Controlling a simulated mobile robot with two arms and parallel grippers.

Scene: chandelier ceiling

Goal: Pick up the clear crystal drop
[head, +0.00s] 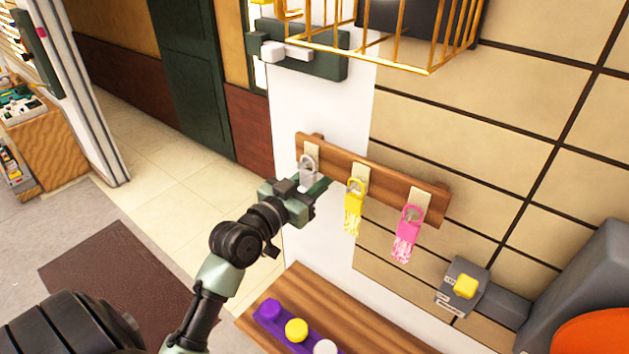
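The clear crystal drop (308,166) hangs from the leftmost hook of a wooden rack (385,182) on the wall. It looks pale grey, and its lower part is partly hidden by my gripper. My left gripper (316,190) is at the drop's lower end, very close to it. I cannot tell whether the fingers touch it or are shut on it. My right gripper is not in view.
A yellow drop (354,206) and a pink drop (407,235) hang to the right on the same rack. A gold wire cage (428,70) is above. A wooden shelf (365,335) with purple, yellow and white knobs is below. A grey box with a yellow button (466,287) is at right.

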